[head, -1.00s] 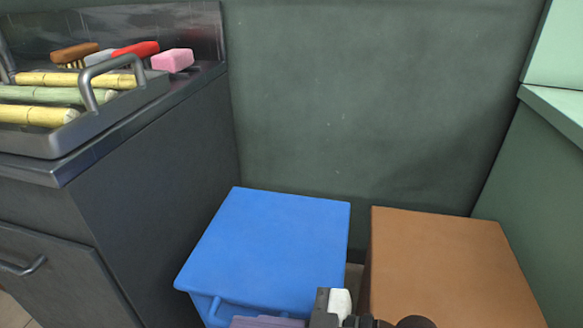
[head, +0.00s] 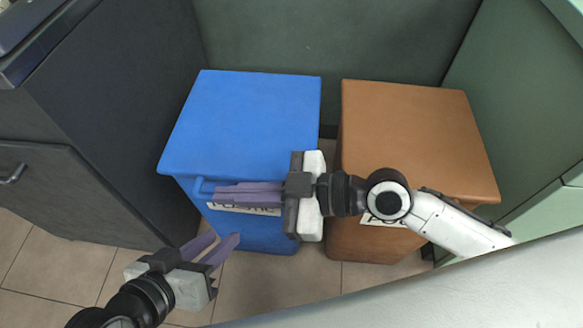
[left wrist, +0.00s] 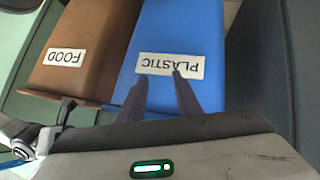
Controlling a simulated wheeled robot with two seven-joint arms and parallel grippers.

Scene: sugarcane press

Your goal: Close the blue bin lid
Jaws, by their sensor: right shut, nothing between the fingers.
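The blue bin (head: 235,230) stands on the floor, and its blue lid (head: 245,120) lies flat across the top, looking closed. My left gripper (head: 217,240) is open and empty, lower, in front of the bin. In the left wrist view its fingers (left wrist: 158,88) are apart before the bin's "PLASTIC" label (left wrist: 170,66).
A brown bin (head: 415,130) labelled "FOOD" (left wrist: 65,57) stands to the right, with a narrow gap between the bins. A dark cabinet (head: 100,130) stands close on the left. A green wall (head: 390,40) is behind. Tiled floor (head: 60,265) is clear in front.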

